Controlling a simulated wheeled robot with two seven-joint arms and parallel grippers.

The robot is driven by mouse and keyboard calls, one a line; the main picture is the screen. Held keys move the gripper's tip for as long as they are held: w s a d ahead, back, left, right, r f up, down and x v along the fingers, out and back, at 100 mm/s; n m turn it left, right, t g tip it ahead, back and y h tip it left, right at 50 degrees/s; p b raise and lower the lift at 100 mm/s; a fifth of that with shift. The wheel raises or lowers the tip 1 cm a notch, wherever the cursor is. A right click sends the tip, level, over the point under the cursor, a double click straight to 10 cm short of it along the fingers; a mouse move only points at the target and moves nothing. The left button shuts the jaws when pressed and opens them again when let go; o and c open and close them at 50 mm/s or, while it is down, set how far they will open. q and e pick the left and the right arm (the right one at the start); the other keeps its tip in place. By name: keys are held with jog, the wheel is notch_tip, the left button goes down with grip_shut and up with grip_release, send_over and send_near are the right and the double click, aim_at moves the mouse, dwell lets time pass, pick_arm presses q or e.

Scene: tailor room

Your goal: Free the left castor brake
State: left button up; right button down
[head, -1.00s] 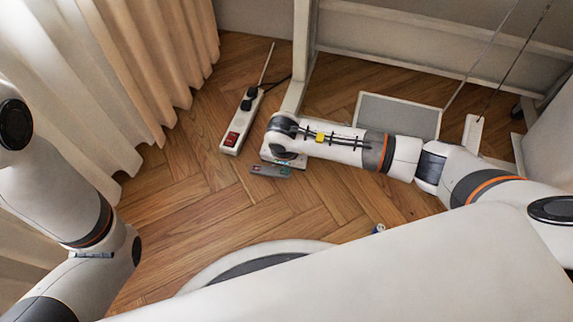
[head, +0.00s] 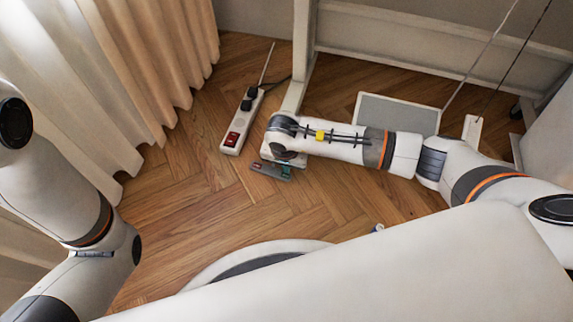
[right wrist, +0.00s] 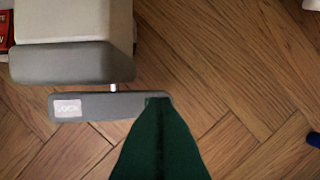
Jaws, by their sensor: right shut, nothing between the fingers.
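The brake lever (right wrist: 110,106) is a flat grey bar with a pale label at its left end, in the right wrist view. A short metal pin joins it to the grey foot (right wrist: 70,62) of the white stand leg. The lever also shows in the head view (head: 267,171), partly behind my right arm. My right gripper (right wrist: 158,102) has green fingers, shut with nothing between them. Their tips are at the lever's right end and overlap it in the picture; contact cannot be told. In the head view the right gripper (head: 287,173) is mostly hidden under its wrist. My left gripper is out of view.
A white power strip (head: 240,121) with a red switch lies left of the leg (head: 301,60). A grey pedal plate (head: 398,115) lies beyond my right arm. Curtains (head: 120,70) hang at left. A small blue item (right wrist: 313,139) lies at right.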

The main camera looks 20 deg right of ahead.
notch_tip(320, 180, up, 5)
jog(key=p, duration=0.3)
jog(key=shift+r+p, duration=0.1)
jog(key=shift+p, duration=0.25)
